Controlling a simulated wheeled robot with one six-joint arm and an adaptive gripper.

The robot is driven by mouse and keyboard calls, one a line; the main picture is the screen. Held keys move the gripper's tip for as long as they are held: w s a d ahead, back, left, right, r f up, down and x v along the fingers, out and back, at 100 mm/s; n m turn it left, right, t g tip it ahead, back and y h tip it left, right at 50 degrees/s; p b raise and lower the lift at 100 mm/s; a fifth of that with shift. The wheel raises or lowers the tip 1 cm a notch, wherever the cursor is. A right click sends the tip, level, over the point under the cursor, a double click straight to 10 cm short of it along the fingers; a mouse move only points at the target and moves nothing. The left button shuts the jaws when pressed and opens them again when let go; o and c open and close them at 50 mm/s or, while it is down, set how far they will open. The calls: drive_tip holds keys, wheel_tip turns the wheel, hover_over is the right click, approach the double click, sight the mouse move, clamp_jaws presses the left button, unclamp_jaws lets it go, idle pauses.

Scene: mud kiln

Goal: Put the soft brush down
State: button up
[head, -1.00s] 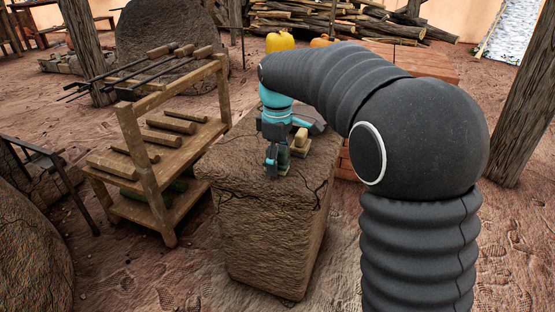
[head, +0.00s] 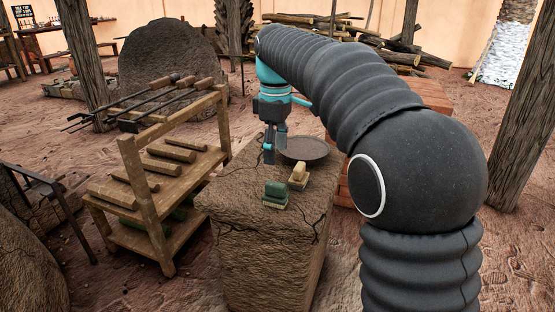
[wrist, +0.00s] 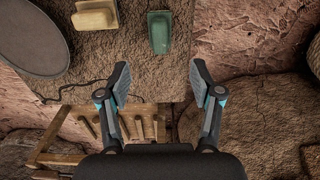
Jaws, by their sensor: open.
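A green brush (head: 275,193) rests on top of the rough mud block (head: 262,262), near its front edge. It also shows in the wrist view (wrist: 159,32), beyond my fingertips. A tan brush (head: 298,175) sits beside it, and shows at the top of the wrist view (wrist: 95,15). I cannot tell from their look which one is the soft brush. My gripper (head: 275,148) is above the block, with its fingers pointing down. In the wrist view its fingers (wrist: 160,82) are spread wide with nothing between them, apart from both brushes.
A dark round dish (head: 303,149) lies on the block behind the brushes. A wooden rack (head: 152,185) with rods and several wooden pieces stands close to the block's left. Red bricks (head: 428,97) are behind my arm. A wooden post (head: 525,125) stands at right.

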drive_tip(key=s+d+m+t, duration=0.3)
drive_tip(key=s+d+m, duration=0.4)
drive_tip(key=s+d, duration=0.55)
drive_tip(key=s+d+f+m+t, duration=0.2)
drive_tip(key=s+d+f+m, duration=0.2)
drive_tip(key=s, duration=1.1)
wheel_tip(320, 180, down, 6)
drive_tip(key=m, duration=0.3)
drive_tip(key=shift+s+d+f+t, duration=0.15)
drive_tip(key=shift+s+t, duration=0.1)
drive_tip(key=shift+t, duration=0.05)
wheel_tip(320, 180, up, 4)
drive_tip(key=p, duration=0.3)
drive_tip(key=shift+f+p, duration=0.2)
drive_tip(key=shift+p, duration=0.1)
